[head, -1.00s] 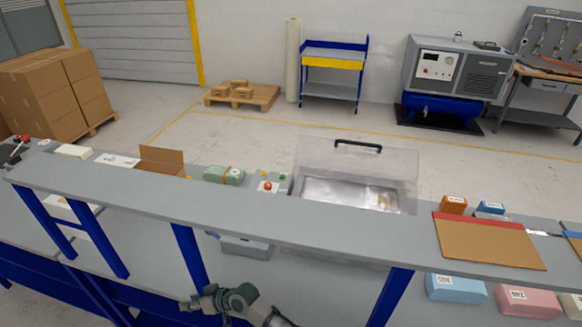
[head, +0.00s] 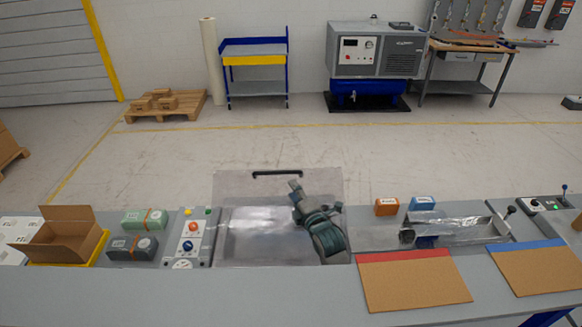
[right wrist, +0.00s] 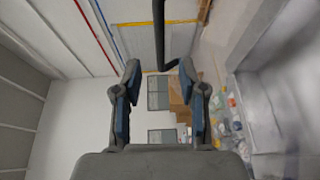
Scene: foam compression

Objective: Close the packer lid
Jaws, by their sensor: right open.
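The packer (head: 255,232) is a tray-like box with a shiny metallic inside, set in the bench. Its clear lid (head: 232,186) stands raised at the back, with a black handle (head: 276,173) along its top edge. My right gripper (head: 296,187) is over the packer's right side, just below and right of the handle's right end. In the right wrist view my right gripper (right wrist: 160,72) is open and empty. The black handle (right wrist: 160,35) runs down to an end just ahead of the gap between the fingertips. Contact cannot be seen. My left gripper is not in view.
A control panel (head: 188,238) stands left of the packer, beside a green pack (head: 145,219) and an open carton (head: 65,236). Orange (head: 387,207) and blue (head: 422,203) packs and a metal trough (head: 460,230) lie to the right. A brown board (head: 412,280) lies in front.

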